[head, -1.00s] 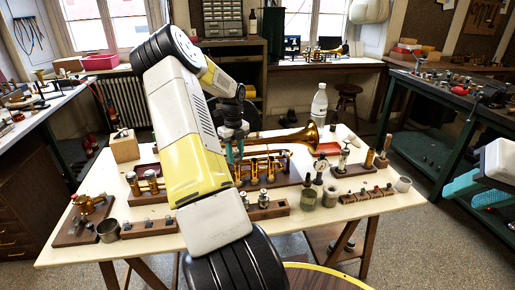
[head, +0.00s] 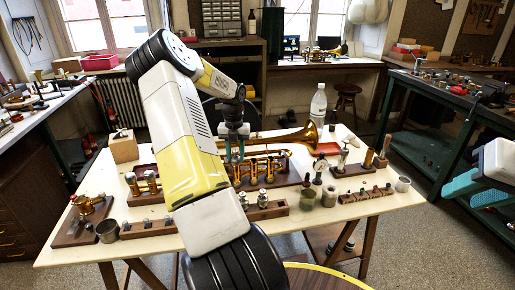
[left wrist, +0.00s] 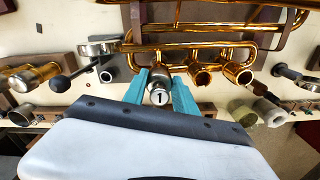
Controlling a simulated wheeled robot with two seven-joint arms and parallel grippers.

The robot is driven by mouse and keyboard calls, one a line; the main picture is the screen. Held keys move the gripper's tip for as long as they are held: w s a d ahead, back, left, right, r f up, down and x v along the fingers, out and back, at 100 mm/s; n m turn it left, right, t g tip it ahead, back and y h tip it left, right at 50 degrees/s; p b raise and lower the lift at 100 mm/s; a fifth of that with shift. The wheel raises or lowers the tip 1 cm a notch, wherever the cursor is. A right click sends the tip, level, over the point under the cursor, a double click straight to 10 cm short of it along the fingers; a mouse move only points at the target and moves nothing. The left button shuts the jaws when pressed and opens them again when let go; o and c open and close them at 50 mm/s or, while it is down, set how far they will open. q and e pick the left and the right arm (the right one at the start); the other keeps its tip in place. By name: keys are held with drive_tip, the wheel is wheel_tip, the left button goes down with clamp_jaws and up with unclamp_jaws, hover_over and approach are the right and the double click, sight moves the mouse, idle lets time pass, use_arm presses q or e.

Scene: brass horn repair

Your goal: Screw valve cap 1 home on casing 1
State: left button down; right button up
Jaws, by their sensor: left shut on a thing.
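My left gripper (head: 233,156) reaches down over the brass horn (head: 262,165) on the table. In the left wrist view its teal fingers (left wrist: 160,92) are shut on a silver valve cap (left wrist: 159,96) marked 1. The cap is in line with the first casing of the horn's valve row; the fingers and cap hide that casing's end, so I cannot tell how far the cap is seated. The two other casings (left wrist: 202,77) (left wrist: 239,75) show open brass ends to the right. My right gripper (head: 474,190) is at the right edge, teal fingers apart, empty and away from the table.
Wooden blocks with small parts (head: 268,208) (head: 366,195) stand along the table's front. Jars (head: 307,199), a cup (head: 403,184) and a bottle (head: 318,104) stand to the right. My left arm hides the table's middle left.

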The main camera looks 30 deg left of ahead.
idle(0.3)
use_arm(q)
drive_tip(key=c, duration=0.9)
unclamp_jaws()
drive_tip(key=shift+m, duration=0.5)
drive_tip(key=shift+r, duration=0.1)
wheel_tip(320, 180, up, 8)
drive_tip(key=shift+d+f, duration=0.1)
drive_tip(key=s+d+r+n+t+y, duration=0.1)
drive_tip(key=s+d+r+n, duration=0.2)
drive_tip(key=d+r+n, duration=0.55)
drive_tip(key=s+d+r+n+t, duration=0.1)
drive_tip(key=s+d+r+n, duration=0.4)
drive_tip(key=d, duration=0.6)
drive_tip(key=s+d+r+n+t+h, duration=0.3)
drive_tip(key=s+d+n, duration=1)
drive_tip(key=n, duration=0.5)
drive_tip(key=shift+s+d+r+t, duration=0.15)
drive_tip(key=shift+s+r+t, duration=0.45)
drive_tip(key=shift+s, duration=0.65)
